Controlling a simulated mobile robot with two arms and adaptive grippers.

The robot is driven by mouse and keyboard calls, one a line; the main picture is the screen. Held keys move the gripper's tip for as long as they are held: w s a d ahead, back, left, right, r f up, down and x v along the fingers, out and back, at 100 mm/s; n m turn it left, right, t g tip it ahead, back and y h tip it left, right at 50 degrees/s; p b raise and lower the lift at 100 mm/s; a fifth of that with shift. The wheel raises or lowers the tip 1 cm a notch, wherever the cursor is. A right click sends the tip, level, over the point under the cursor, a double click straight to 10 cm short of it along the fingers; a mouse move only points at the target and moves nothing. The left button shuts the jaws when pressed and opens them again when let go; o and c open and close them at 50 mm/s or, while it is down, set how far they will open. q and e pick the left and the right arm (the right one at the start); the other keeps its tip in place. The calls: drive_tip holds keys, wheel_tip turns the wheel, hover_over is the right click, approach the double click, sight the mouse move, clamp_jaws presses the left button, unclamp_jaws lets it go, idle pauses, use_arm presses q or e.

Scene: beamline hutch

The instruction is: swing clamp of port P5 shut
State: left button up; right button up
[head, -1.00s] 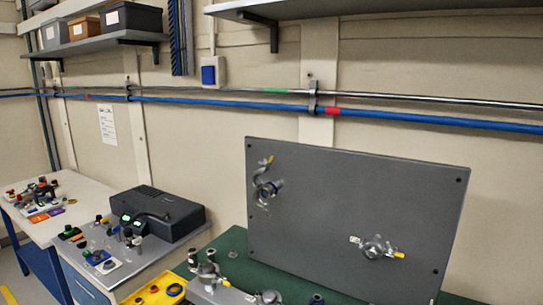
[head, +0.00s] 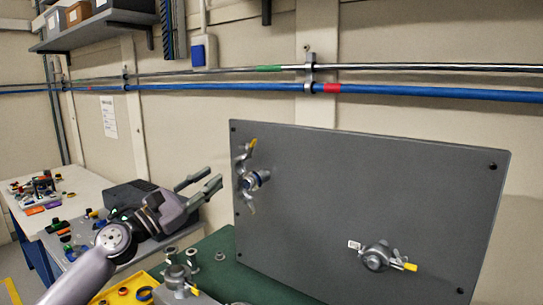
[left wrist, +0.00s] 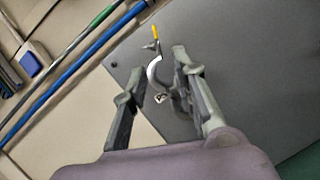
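A dark grey panel (head: 330,190) carries two ports with clamps. The upper-left port's clamp (head: 250,177) hangs open, with its jaws spread up and down and a yellow-tipped lever at the top. In the left wrist view this open clamp (left wrist: 157,72) shows ahead, between my fingers, with a small label near it. The lower-right clamp (head: 376,257) sits around its port with a yellow-tipped lever to the right; its label is unreadable. My left gripper (head: 213,181) is open and empty, left of the upper-left clamp and apart from it. I cannot read which port is P5.
A green bench (head: 222,240) lies below the panel, with metal fittings and a yellow tray (head: 125,292) at its front left. Side benches with small parts stand at left. A blue pipe (head: 420,94) runs along the wall above. A shelf (head: 100,22) hangs at upper left.

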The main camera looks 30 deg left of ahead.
drive_tip(key=s+r+p, duration=0.2)
drive_tip(key=s, duration=0.4)
use_arm(q)
drive_tip(key=p, duration=0.3)
approach(251, 144)
drive_tip(key=w+r, duration=0.2)
drive_tip(key=w, duration=0.2)
drive_tip(key=p+x, duration=0.1)
drive_tip(key=x, duration=0.2)
drive_tip(key=d+p+x, duration=0.1)
drive_tip(key=x, duration=0.2)
drive_tip(key=shift+f, duration=0.2)
drive_tip(key=shift+w+d, duration=0.1)
drive_tip(key=shift+w, duration=0.2)
use_arm(e)
drive_tip(key=w+r, duration=0.1)
drive_tip(key=r, duration=0.2)
drive_tip(key=w+r, duration=0.1)
drive_tip(key=r, duration=0.1)
drive_tip(key=shift+w+a+r, duration=0.15)
drive_tip(key=shift+w+a, duration=0.05)
drive_tip(key=shift+w, duration=0.1)
drive_tip(key=shift+w, duration=0.1)
use_arm(q)
clamp_jaws()
use_arm(e)
drive_tip(key=shift+w, duration=0.1)
